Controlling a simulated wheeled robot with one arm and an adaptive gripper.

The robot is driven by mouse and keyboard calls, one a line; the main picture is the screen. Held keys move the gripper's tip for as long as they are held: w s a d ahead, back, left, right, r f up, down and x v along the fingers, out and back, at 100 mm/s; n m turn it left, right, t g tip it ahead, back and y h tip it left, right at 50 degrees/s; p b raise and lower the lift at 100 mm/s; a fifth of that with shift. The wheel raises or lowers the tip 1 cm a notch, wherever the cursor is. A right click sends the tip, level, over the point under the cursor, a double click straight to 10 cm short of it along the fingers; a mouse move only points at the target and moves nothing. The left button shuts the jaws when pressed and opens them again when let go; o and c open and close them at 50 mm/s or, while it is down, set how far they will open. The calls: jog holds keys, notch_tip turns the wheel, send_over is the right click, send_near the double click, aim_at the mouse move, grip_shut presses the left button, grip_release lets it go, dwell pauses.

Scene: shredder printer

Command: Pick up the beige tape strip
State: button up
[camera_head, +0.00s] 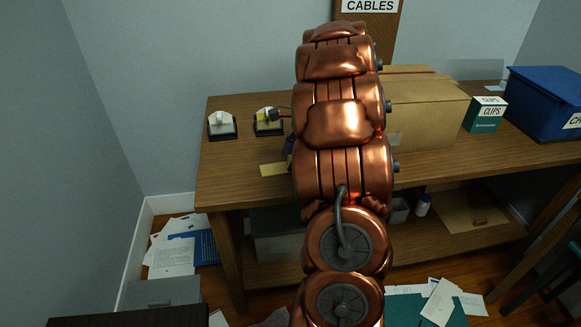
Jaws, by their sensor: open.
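The beige tape strip (273,169) lies flat near the front edge of the wooden table (230,190), just left of my copper arm. Its right end runs close to the arm, and I cannot tell whether part is hidden. My gripper (288,146) is mostly hidden behind my arm; only dark parts peek out on the left, above and beyond the strip. It is open. No contact between it and the strip is visible.
A cardboard box (430,115), a green clips box (486,115) and a blue bin (545,100) stand on the right. The table's left front is clear. Papers (175,255) lie on the floor.

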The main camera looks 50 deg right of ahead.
jog(key=shift+a+f, duration=0.1)
jog(key=shift+f, duration=0.15)
jog(key=c, duration=1.1)
